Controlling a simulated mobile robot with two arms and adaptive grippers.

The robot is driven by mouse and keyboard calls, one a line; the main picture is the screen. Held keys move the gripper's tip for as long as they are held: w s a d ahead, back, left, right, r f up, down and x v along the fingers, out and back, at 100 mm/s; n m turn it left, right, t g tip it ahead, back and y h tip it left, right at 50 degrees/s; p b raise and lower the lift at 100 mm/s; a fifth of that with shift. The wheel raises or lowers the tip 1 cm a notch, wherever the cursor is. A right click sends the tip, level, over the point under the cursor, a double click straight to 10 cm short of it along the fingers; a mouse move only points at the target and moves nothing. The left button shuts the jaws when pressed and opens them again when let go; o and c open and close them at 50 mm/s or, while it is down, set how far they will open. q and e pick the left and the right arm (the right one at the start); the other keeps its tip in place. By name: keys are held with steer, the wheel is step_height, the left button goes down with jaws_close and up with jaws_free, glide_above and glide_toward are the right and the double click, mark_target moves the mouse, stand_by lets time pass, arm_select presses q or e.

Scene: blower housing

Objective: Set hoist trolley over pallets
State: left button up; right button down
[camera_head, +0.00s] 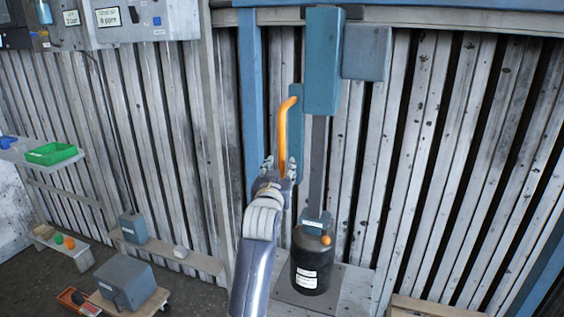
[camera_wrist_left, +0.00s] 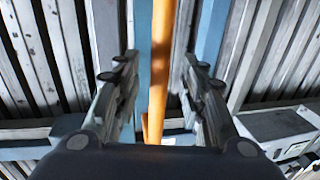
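The hoist trolley (camera_head: 322,62) is a teal box at the overhead rail. An orange bar handle (camera_head: 284,135) is fixed to a teal plate beside it. A grey vertical member runs down from the trolley to a black cylinder (camera_head: 310,262) with a teal top, over a grey plate (camera_head: 343,292). My left gripper (camera_head: 280,168) is at the lower part of the handle. In the left wrist view the orange handle (camera_wrist_left: 160,70) runs between the spread fingers (camera_wrist_left: 160,90), with gaps on both sides. My right gripper is out of view. A pale wooden edge, possibly a pallet (camera_head: 430,306), shows at the bottom.
A corrugated wall (camera_head: 470,150) stands close behind the hoist. A blue post (camera_head: 250,90) is left of the handle. A shelf with a green tray (camera_head: 51,153) and a grey box on a wheeled dolly (camera_head: 125,282) are at left. Grey cabinets (camera_head: 145,20) hang upper left.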

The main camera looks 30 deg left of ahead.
arm_select(q)
steer(key=shift+x, duration=1.4)
jaws_close()
